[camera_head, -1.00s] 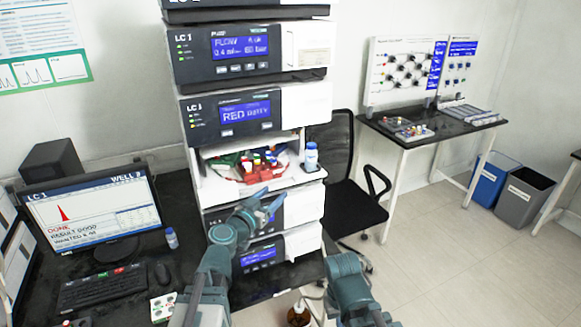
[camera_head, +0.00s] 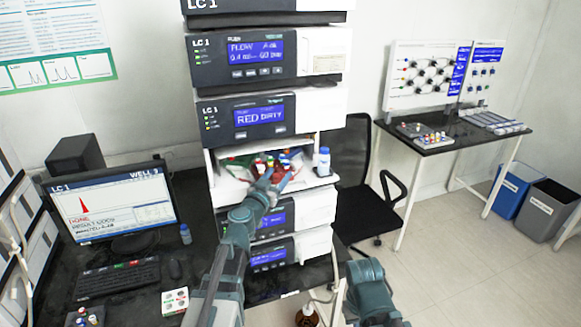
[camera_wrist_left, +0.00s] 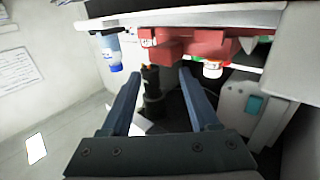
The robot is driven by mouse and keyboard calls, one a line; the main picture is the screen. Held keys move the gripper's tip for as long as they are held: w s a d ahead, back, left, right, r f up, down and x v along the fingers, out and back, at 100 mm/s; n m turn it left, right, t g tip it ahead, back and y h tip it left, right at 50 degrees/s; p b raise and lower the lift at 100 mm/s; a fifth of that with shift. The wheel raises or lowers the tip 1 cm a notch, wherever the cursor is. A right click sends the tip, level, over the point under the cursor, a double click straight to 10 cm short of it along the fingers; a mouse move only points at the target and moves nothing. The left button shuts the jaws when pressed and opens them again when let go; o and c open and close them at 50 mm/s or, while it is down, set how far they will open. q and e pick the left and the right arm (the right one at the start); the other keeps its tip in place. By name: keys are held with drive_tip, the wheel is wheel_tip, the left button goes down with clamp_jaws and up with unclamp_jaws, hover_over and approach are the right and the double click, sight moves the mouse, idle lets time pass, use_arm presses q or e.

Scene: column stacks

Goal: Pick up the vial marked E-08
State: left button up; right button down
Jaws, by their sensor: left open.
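Several small vials with coloured caps (camera_head: 284,159) stand in a red rack in the open bay of the instrument stack. Their marks are too small to read, so I cannot tell which is E-08. My left gripper (camera_head: 281,181) is at the bay's front, just before the rack and partly covering it. In the left wrist view the open, empty fingers (camera_wrist_left: 161,72) point towards the red rack (camera_wrist_left: 185,42). My right gripper is out of view; only part of that arm shows.
A white bottle with a blue cap (camera_head: 323,161) stands at the bay's right edge. Instrument modules (camera_head: 247,117) close in the bay above and below. A chair (camera_head: 365,195) is at right.

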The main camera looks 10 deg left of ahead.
sight(285, 164)
use_arm(q)
drive_tip(key=shift+w+d, duration=0.2)
drive_tip(key=shift+w, duration=2.8)
drive_tip(key=shift+s, duration=0.15)
drive_tip(key=shift+c, duration=0.4)
clamp_jaws()
